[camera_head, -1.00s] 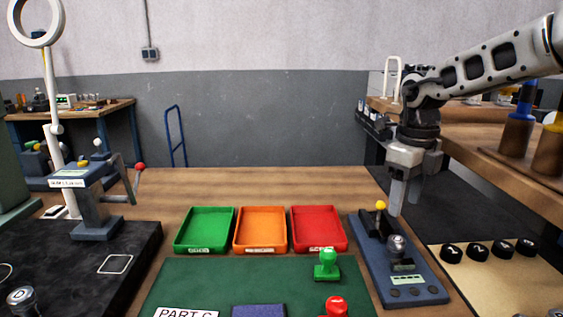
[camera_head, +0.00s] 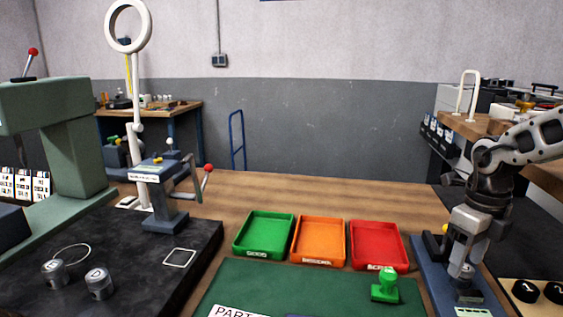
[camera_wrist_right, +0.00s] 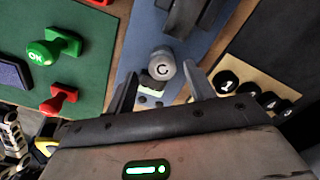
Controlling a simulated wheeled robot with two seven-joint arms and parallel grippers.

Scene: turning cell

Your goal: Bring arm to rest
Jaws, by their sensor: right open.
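My right gripper (camera_head: 460,262) is low over the blue fixture (camera_head: 430,275) on the right of the bench, fingers pointing down. In the right wrist view its two fingers (camera_wrist_right: 162,85) stand apart. A grey metal cylinder marked "C" (camera_wrist_right: 162,67) shows between the fingertips with space on both sides. The cylinder stands on the blue fixture (camera_wrist_right: 190,50); whether a finger touches it I cannot tell. In the head view the gripper partly hides the fixture. My left gripper is not in view.
Green (camera_head: 240,240), orange (camera_head: 296,243) and red (camera_head: 353,245) trays look empty. A green stamp (camera_head: 385,288) stands on the green mat (camera_head: 260,275). Black numbered knobs (camera_head: 525,290) sit right of the fixture. Two metal cylinders (camera_head: 99,283) stand on the dark plate (camera_head: 140,270) at left.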

